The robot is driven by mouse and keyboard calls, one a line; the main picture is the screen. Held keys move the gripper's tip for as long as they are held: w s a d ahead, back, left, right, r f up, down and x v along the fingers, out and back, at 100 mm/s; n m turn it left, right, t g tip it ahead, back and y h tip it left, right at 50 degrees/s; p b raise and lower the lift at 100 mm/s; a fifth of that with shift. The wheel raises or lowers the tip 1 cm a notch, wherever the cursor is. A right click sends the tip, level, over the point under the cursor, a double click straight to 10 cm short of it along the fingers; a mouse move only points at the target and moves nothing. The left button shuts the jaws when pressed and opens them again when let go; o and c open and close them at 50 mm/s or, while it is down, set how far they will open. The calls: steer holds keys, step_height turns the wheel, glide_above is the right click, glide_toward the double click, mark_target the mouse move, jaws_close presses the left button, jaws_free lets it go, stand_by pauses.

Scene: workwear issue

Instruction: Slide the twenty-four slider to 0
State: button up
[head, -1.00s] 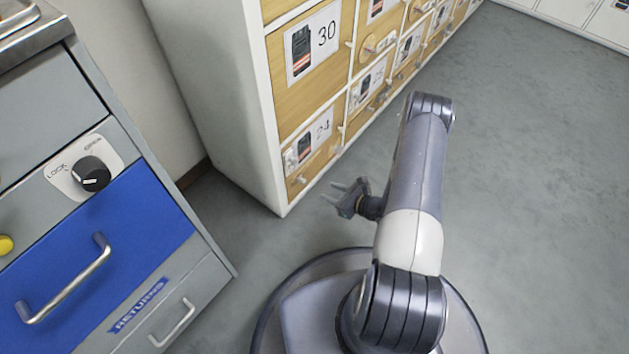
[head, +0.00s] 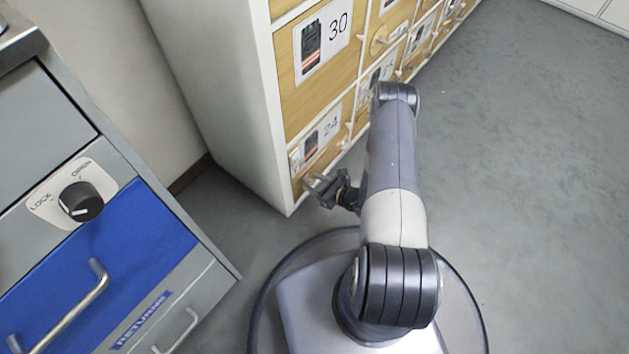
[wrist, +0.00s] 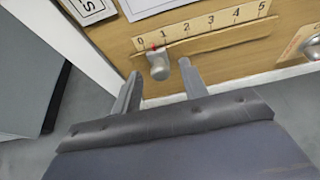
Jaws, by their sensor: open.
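The twenty-four slider is a grey knob (wrist: 158,66) on the wooden front of the drawer marked 24 (head: 318,150). In the wrist view a pale scale (wrist: 211,21) numbered 0 to 5 runs above its slot. The knob's red pointer stands between 0 and 1, near the left end. My gripper (wrist: 160,88) is open, one finger to the left of the knob and the other to its right. Gaps show on both sides, wider on the right. In the head view my gripper (head: 314,184) is at the lower front of this drawer and hides the slider.
The drawer marked 30 (head: 318,48) is above. A grey cabinet with a blue drawer (head: 130,240) and a lock dial (head: 81,201) stands at left. Another slot's card (wrist: 300,42) shows at the wrist view's right. Grey floor (head: 530,180) is clear at right.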

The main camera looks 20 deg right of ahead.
steer(key=shift+c, duration=0.2)
jaws_close()
stand_by(0.3)
steer(key=shift+s+a, duration=0.5)
steer(key=shift+a, duration=0.15)
steer(key=shift+o, duration=0.2)
jaws_free()
